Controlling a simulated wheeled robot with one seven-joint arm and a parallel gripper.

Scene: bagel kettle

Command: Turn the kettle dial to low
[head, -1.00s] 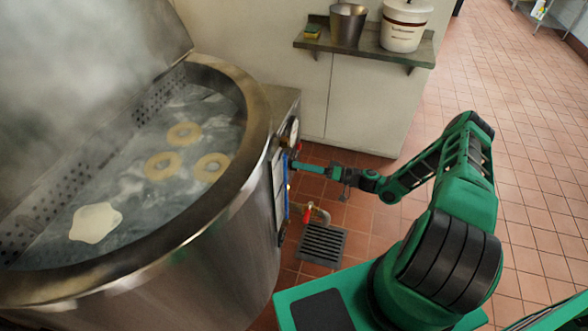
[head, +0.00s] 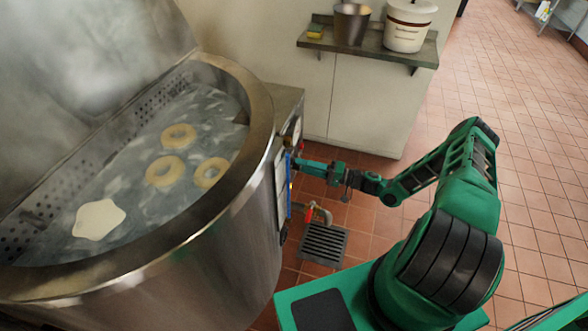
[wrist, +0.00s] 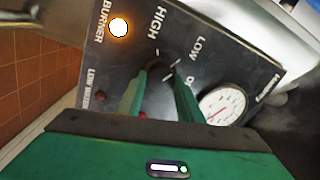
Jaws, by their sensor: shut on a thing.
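The steel kettle (head: 235,225) fills the left of the head view, with its control panel on its right side. In the wrist view the dark panel (wrist: 102,60) carries the words BURNER, HIGH and LOW, with part of another label below LOW. The dark dial (wrist: 161,88) sits between my gripper's two green fingers, which are shut on it. My gripper (wrist: 160,82) hides much of the dial, and I cannot tell clearly where its pointer stands. In the head view my gripper (head: 298,163) reaches the panel from the right.
A lit lamp (wrist: 118,27) glows beside BURNER. A round white gauge (wrist: 222,104) is right of the dial. Bagels (head: 164,171) float in the kettle water. A red-handled drain valve (head: 312,211) is below the panel, above a floor grate (head: 324,245). Tiled floor at right is clear.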

